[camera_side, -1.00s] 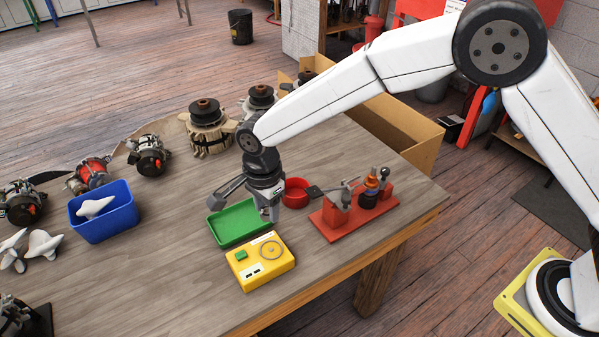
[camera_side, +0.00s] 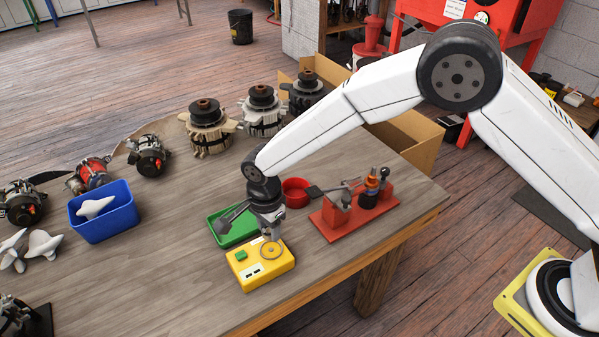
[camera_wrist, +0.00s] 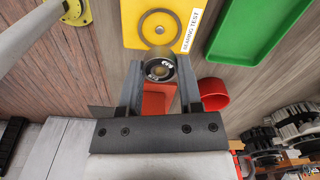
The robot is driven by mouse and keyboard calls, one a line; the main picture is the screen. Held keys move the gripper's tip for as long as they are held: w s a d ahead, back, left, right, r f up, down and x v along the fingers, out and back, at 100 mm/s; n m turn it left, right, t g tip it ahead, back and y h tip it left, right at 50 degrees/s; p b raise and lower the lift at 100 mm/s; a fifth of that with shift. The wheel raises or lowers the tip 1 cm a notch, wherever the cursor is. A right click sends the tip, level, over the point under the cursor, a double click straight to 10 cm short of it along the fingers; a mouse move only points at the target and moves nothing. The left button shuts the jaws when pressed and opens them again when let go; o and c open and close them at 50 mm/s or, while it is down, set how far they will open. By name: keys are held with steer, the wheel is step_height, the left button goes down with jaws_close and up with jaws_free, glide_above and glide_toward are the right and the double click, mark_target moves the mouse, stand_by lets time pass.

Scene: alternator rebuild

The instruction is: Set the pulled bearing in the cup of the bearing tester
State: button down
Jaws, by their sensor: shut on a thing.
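The yellow bearing tester (camera_side: 250,278) sits on the bench, with a green button and a round grey cup ring (camera_side: 271,251) on its top. In the wrist view the tester (camera_wrist: 134,30) carries a "BEARING TEST" label beside the cup ring (camera_wrist: 142,27). My gripper (camera_side: 272,236) is over the tester, close above the cup. It is shut on the bearing (camera_wrist: 159,67), a small dark ring held between the fingertips. In the wrist view the bearing appears just below the cup ring, partly beside it. The side view barely shows the bearing.
A green tray (camera_side: 228,238) lies directly behind the tester. A red round dish (camera_side: 296,192) and a red fixture (camera_side: 334,232) stand to the right. A blue bin (camera_side: 105,220) and several alternators occupy the left and back. Bare bench lies left of the tester.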

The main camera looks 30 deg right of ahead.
mark_target(271, 250)
steer(key=shift+f, duration=1.75)
steer(key=shift+f, duration=1.15)
stand_by(1.3)
steer(key=shift+c, duration=1)
jaws_free()
steer(key=shift+r, duration=0.1)
steer(key=shift+r, duration=3.9)
